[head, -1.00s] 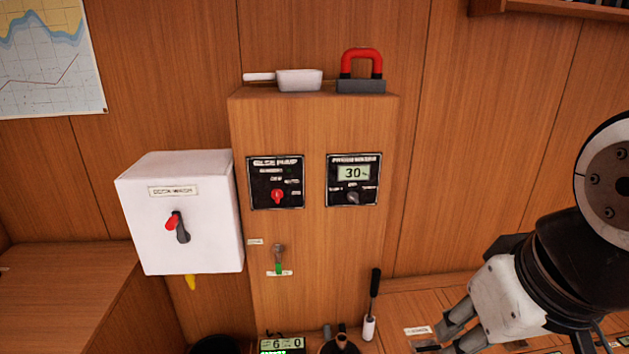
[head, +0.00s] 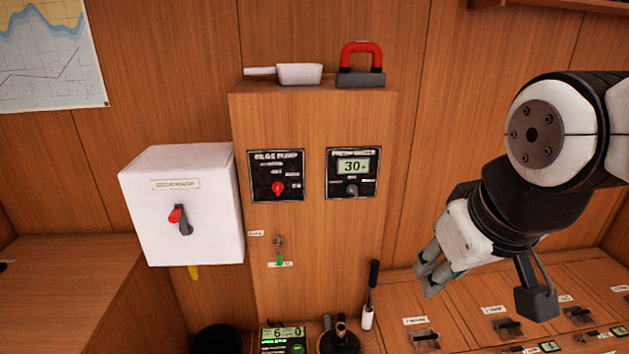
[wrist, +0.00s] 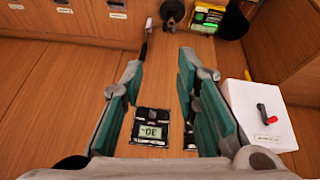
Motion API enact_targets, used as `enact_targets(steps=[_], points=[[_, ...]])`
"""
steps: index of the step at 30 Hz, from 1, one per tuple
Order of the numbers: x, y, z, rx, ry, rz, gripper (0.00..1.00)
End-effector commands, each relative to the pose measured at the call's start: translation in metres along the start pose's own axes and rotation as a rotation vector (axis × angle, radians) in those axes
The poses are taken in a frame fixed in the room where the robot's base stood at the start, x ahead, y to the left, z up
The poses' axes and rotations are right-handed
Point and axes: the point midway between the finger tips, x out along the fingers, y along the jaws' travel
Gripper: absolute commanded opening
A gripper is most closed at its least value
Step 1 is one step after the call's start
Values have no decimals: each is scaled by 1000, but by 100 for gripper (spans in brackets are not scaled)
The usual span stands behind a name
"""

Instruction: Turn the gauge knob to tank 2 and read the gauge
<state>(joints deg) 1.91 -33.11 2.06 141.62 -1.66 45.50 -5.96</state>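The gauge panel (head: 352,174) is a black plate on the wooden cabinet front, with a display (head: 353,166) reading 30. The small grey gauge knob (head: 352,191) sits below the display; its labels are too small to read, so I cannot tell which tank it points to. My gripper (head: 426,272) is right of the cabinet and lower than the panel, apart from it. In the wrist view the panel (wrist: 151,127) appears upside down between the two spread teal-padded fingers (wrist: 160,65). My gripper is open and empty.
Left of the gauge is the bilge pump panel (head: 277,176) with a red knob. A white switch box (head: 182,210) projects further left. A small green-tipped lever (head: 279,252) is below. A black-handled brush (head: 370,295) stands near the cabinet's lower right. A red-handled object (head: 361,62) sits on top.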

Motion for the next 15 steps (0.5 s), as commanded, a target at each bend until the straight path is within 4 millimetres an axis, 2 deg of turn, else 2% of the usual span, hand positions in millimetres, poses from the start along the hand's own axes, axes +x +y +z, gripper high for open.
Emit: enact_targets(steps=[1,6,15], points=[[1,3,-20,-38,15,9,28],[22,6,-89,-191,111,33,28],[76,1,-192,-437,296,47,28]])
